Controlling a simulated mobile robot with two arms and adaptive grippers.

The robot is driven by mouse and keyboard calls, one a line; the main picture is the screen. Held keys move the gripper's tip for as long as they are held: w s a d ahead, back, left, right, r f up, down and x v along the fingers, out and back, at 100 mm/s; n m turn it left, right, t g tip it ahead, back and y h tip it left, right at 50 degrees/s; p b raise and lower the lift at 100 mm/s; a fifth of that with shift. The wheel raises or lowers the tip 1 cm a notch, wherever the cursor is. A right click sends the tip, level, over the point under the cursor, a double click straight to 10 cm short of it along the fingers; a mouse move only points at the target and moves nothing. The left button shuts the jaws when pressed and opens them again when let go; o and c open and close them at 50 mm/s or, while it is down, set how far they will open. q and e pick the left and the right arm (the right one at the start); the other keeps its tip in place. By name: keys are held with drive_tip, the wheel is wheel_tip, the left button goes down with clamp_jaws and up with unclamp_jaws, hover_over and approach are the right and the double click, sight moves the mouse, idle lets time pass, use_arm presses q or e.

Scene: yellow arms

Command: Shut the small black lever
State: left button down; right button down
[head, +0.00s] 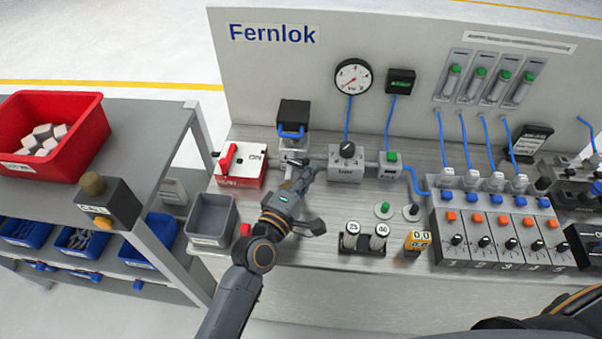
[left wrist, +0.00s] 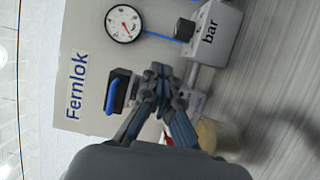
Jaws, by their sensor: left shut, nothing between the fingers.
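My left gripper (head: 304,173) is shut and empty, at the grey valve block (head: 294,143) below the black box with the blue handle. In the left wrist view the closed fingertips (left wrist: 163,72) are in front of the grey fitting (left wrist: 197,101), between the blue-handled box and the regulator. A small dark part shows close to the fingertips in the head view, but I cannot clearly make out the small black lever or its position; the fingers hide part of the block. I cannot tell whether they touch it. My right gripper is not in view.
The black box with blue handle (head: 293,113) is behind the gripper. The red switch box (head: 240,165) is left, the regulator (head: 346,165) right. A grey bin (head: 212,220) stands at the front left.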

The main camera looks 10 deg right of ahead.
use_arm(q)
drive_tip(key=shift+w+d, duration=0.3)
drive_tip(key=shift+d, duration=0.1)
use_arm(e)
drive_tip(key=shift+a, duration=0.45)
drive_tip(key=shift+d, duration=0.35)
use_arm(q)
drive_tip(key=shift+s, duration=0.1)
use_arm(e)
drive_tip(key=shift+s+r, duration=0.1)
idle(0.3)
